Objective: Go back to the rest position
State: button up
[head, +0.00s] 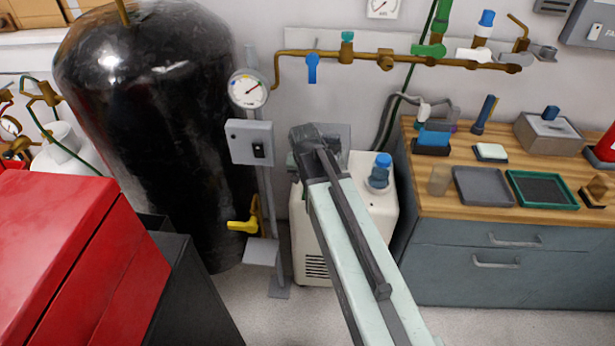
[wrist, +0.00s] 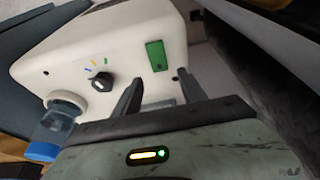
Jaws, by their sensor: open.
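My gripper (wrist: 160,76) is open in the wrist view, its two dark fingers spread with nothing between them. They point at the front of a white unit (wrist: 110,45) with a black knob (wrist: 103,82) and a green switch (wrist: 156,56). Whether the fingers touch it I cannot tell. In the head view my arm reaches out from the bottom right, and its dark end is in front of the white unit (head: 311,240); the fingers are not clear there. A blue-capped bottle (head: 380,172) is on the unit, right of my arm; it also shows in the wrist view (wrist: 52,128).
A black tank (head: 150,120) and a gauge post (head: 265,190) with a yellow handle (head: 243,225) stand left of my arm. A red cabinet (head: 60,260) is at the near left. A wooden-topped bench (head: 460,205) with trays is at the right. Pipes (head: 330,55) run along the wall.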

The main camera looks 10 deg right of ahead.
jog(key=p+v, duration=0.2)
jog(key=v, duration=0.1)
jog(key=shift+s+r, duration=0.1)
jog(key=shift+r, duration=0.2)
